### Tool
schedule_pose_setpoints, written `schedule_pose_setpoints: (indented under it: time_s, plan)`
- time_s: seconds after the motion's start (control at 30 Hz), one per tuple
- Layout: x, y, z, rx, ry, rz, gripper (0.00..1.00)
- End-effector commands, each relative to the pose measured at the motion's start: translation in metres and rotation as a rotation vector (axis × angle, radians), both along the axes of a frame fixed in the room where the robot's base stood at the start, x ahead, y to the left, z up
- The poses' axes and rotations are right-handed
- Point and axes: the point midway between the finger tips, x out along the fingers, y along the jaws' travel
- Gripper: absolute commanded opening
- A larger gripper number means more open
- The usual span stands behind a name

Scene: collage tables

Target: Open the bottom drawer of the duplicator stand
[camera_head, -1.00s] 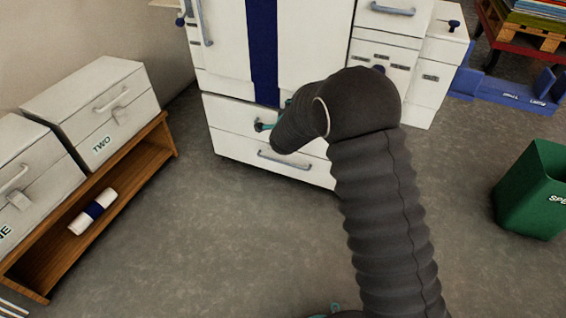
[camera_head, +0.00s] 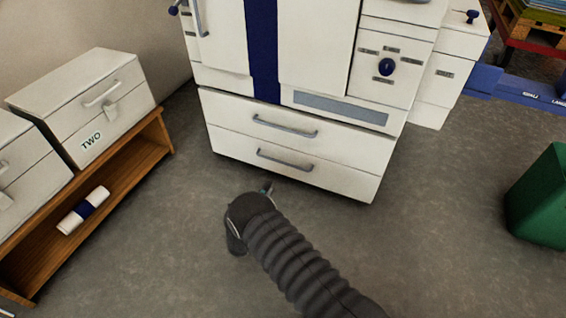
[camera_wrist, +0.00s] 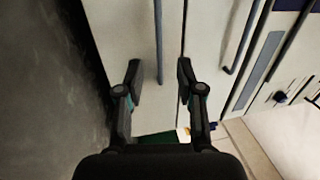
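The white duplicator stand fills the back of the head view. Its bottom drawer (camera_head: 330,182) is shut and has a grey bar handle (camera_head: 285,160). My gripper (camera_head: 266,188) is low in front of this drawer, mostly hidden by the dark wrist. In the wrist view my gripper (camera_wrist: 159,78) is open, with its two fingers apart. The bottom drawer handle (camera_wrist: 158,40) appears upright in the picture, in line with the gap between the fingers. I see no contact with it.
The upper drawer (camera_head: 235,120), with its own handle (camera_head: 285,125), is shut above. A wooden shelf (camera_head: 150,150) with white boxes stands left. A green bin (camera_head: 540,200) stands right. The floor (camera_head: 420,240) before the stand is clear.

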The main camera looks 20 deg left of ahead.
Motion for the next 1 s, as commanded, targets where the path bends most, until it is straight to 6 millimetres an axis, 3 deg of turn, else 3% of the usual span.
schedule_pose_setpoints:
  time_s: [0.17, 0.7, 1.0]
  plan:
    - [0.002, -0.002, -0.004, 0.006, -0.013, -0.004, 0.37]
    - [0.094, -0.010, 0.014, 0.005, -0.012, -0.005, 0.37]
    - [0.126, -0.012, 0.021, 0.003, -0.011, -0.004, 0.37]
